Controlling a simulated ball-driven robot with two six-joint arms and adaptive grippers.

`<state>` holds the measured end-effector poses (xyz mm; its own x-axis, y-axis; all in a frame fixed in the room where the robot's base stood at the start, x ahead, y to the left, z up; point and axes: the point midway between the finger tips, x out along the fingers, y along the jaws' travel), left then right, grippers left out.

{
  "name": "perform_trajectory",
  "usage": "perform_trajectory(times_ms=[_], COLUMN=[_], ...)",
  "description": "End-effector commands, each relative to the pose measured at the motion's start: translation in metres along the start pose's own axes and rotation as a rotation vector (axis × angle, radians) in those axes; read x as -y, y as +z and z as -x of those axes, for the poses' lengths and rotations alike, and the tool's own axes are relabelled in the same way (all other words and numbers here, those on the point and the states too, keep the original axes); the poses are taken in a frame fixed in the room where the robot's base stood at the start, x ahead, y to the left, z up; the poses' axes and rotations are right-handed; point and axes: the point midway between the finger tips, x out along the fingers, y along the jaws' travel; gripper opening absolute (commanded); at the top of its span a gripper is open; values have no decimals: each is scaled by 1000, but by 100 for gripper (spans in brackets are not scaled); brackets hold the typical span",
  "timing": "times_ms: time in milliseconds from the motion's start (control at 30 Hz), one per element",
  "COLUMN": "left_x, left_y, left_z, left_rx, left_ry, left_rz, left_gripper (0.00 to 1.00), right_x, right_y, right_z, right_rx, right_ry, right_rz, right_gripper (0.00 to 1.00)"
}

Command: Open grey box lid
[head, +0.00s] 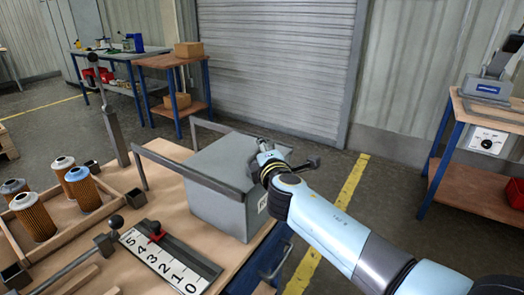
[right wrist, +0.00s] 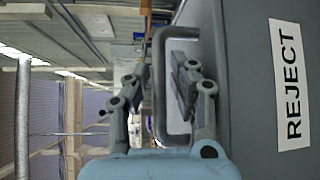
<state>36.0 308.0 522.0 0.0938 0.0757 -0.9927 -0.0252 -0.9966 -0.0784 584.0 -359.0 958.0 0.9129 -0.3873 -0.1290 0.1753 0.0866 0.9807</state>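The grey box (head: 222,205) stands on the wooden bench, its lid (head: 226,158) lying flat and closed on top. My right gripper (head: 290,160) is at the box's right side, its fingers partly hidden by my wrist in the head view. In the right wrist view, my right gripper (right wrist: 160,82) is open, with a finger on either side of a grey U-shaped handle (right wrist: 158,118). One finger reaches inside the handle's loop; contact cannot be told. A white REJECT label (right wrist: 290,85) is on the box wall. My left gripper is not in view.
Grey rails (head: 188,168) run beside the box. A wooden tray (head: 62,222) with several filter cartridges (head: 82,188), a numbered scale (head: 170,262) and a lever with a black knob (head: 116,222) stand on the left. Open floor (head: 325,190) lies behind my right arm.

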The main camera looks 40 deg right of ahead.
Motion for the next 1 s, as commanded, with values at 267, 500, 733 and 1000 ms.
perform_trajectory(times_ms=[267, 500, 733, 1000], left_x=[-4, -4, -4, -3], left_y=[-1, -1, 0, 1], left_z=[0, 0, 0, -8], left_rx=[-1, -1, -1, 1], left_ry=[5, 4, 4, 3], left_rz=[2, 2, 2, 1], left_gripper=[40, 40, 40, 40], right_x=[0, 0, 0, -3], right_y=[0, 0, 0, -10], right_z=[0, 0, 0, -11], right_rx=[0, 0, 0, -1], right_ry=[-1, 0, 1, 3], right_rz=[0, 0, 0, -2], right_gripper=[18, 0, 0, 0])
